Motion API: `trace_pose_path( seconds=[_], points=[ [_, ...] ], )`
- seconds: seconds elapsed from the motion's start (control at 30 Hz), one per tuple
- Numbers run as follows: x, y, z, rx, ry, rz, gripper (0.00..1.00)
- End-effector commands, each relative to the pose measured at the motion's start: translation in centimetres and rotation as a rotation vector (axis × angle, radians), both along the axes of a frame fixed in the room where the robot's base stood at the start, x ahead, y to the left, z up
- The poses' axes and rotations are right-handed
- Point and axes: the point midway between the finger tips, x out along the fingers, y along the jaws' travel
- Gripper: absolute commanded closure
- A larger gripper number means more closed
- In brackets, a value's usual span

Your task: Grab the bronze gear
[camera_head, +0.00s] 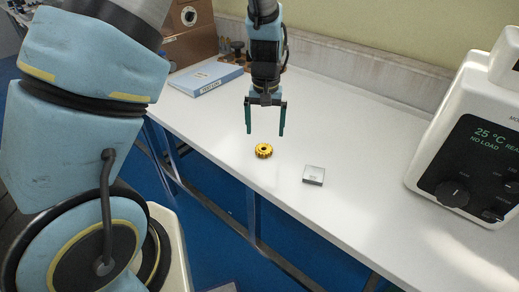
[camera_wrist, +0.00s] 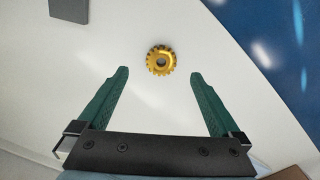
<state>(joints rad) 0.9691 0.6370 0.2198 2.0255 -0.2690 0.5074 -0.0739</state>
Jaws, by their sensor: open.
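The bronze gear (camera_head: 264,151) is a small gold-coloured toothed ring lying flat on the white table near its front edge. In the wrist view the gear (camera_wrist: 161,52) lies ahead of the fingertips, roughly centred between them and a little beyond. My gripper (camera_head: 266,134) is open and empty, its two dark green fingers pointing down above the table, behind and over the gear in the head view. The fingers (camera_wrist: 159,73) also show spread wide in the wrist view. Nothing hides the gear.
A small grey metal block (camera_head: 313,175) lies right of the gear; it also shows in the wrist view (camera_wrist: 70,10). A white tester (camera_head: 470,130) stands at the right. A blue-and-white binder (camera_head: 206,78) lies at the back left. The table's front edge (camera_head: 231,180) is close to the gear.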

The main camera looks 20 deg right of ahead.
Motion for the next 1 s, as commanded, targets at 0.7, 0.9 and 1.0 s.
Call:
trace_pose_path(
  seconds=[0.7, 0.9, 1.0],
  points=[
    [0.6, 0.2, -7.2, 0.0, 0.001, 0.001, 0.0],
    [0.6, 0.1, -7.6, -0.002, -0.001, 0.001, 0.0],
    [0.6, 0.1, -7.6, -0.002, -0.001, 0.001, 0.0]
  ],
)
